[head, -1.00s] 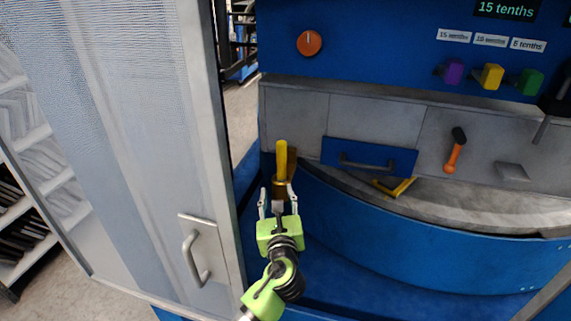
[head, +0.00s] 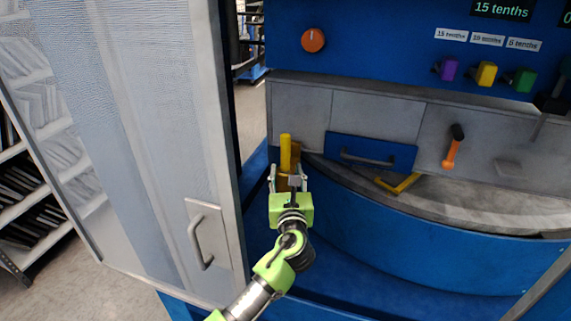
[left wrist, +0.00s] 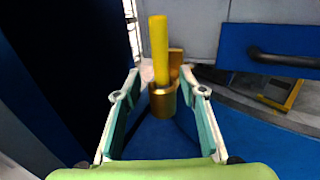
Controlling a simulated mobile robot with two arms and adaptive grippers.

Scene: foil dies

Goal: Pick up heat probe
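The heat probe, with an upright yellow handle (head: 285,150), stands in a brass-coloured holder at the left end of the machine's grey ledge. In the left wrist view the yellow handle (left wrist: 159,50) rises out of the brass cylinder (left wrist: 163,101). My left gripper (head: 287,172) is open, with its fingers pointing toward the holder. In the left wrist view its fingertips (left wrist: 164,80) lie on either side of the probe's lower part, with gaps visible on both sides. My right gripper is not in view.
A grey door with a handle (head: 201,240) stands close at left. A blue drawer (head: 369,152), a yellow angled tool (head: 398,184) and an orange-handled tool (head: 452,150) are to the right. An orange knob (head: 313,40) and coloured buttons are above.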

